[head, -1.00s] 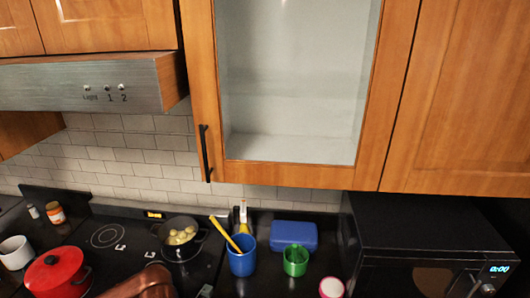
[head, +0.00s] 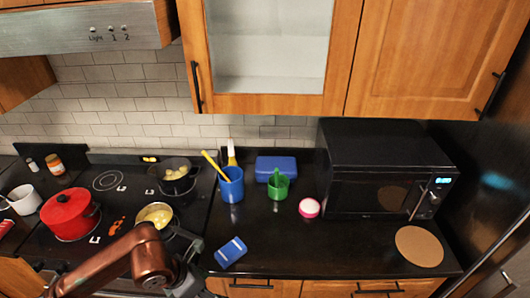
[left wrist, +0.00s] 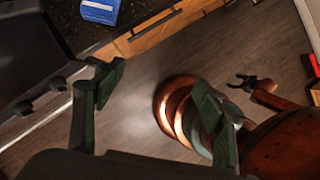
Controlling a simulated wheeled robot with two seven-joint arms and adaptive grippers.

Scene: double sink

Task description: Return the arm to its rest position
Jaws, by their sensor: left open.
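My left arm, copper-coloured, reaches in from the bottom left of the head view. My left gripper (head: 190,264) is in front of the stove and counter edge. In the left wrist view its two dark fingers (left wrist: 155,88) stand wide apart with nothing between them; the wooden floor and my copper base show beyond. My right gripper (left wrist: 245,82) shows small in the left wrist view, at the end of a copper arm, with its prongs apart and empty. It is not in the head view.
The stove holds a red pot (head: 69,215), a dark pan (head: 176,183) and a pot with yellowish contents (head: 155,216). On the counter are a blue box (head: 230,252), a blue cup (head: 231,187), a green cup (head: 278,188) and a microwave (head: 375,165).

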